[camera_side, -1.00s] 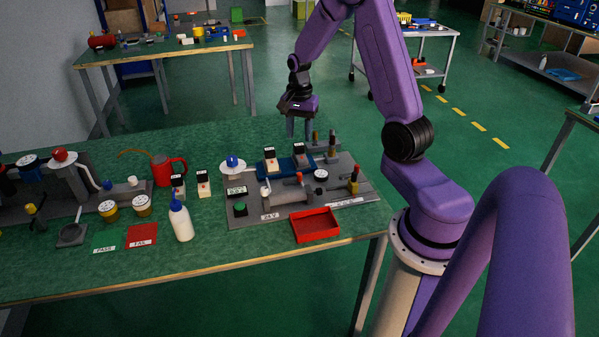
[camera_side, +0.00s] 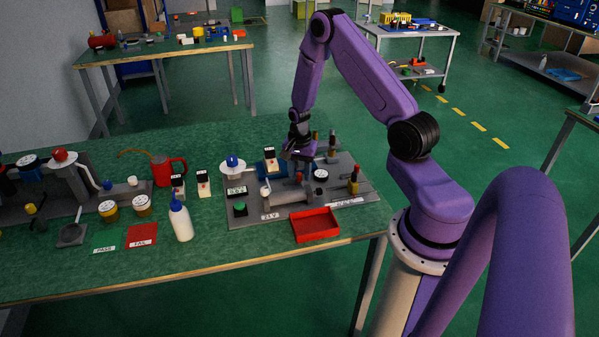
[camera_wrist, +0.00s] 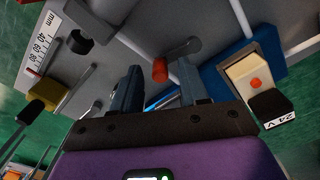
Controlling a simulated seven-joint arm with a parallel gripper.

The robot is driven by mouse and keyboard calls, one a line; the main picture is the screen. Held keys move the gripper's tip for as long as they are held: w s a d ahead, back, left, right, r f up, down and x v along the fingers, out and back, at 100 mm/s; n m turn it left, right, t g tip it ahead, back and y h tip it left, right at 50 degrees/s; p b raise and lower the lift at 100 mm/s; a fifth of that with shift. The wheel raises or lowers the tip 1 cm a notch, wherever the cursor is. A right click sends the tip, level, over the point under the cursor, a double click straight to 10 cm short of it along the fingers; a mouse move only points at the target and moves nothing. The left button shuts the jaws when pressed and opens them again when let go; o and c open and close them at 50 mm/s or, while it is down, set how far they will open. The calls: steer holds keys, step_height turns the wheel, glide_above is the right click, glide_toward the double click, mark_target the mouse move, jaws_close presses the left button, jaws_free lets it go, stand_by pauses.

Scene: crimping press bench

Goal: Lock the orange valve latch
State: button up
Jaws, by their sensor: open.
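A small orange-red cylinder (camera_wrist: 160,69), which looks like the orange valve latch, shows in the wrist view beside a short grey bar (camera_wrist: 184,48) on the grey plate. It lies between and beyond the tips of my two fingers, and I cannot tell any contact. My gripper (camera_wrist: 158,82) is open, with nothing visible held between its fingers. In the side view my gripper (camera_side: 298,168) is low over the middle of the grey fixture plate (camera_side: 243,219). A small red part (camera_side: 299,177) shows just under it. The latch's lock state is unclear.
A blue block (camera_side: 268,169) with a white-and-black switch stands left of my gripper. Upright posts (camera_side: 332,144) and a yellow post (camera_side: 353,186) stand to the right. A red tray (camera_side: 315,225) is in front; a white bottle (camera_side: 181,222) stands further left.

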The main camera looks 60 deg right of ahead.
steer(key=shift+f, duration=0.2)
jaws_close()
steer(key=shift+w+d+n, duration=0.2)
steer(key=shift+n, duration=0.55)
steer(key=shift+w+d+n, duration=0.2)
steer(key=shift+n, duration=0.55)
jaws_free()
step_height(320, 180, up, 18)
steer(key=shift+f, duration=0.25)
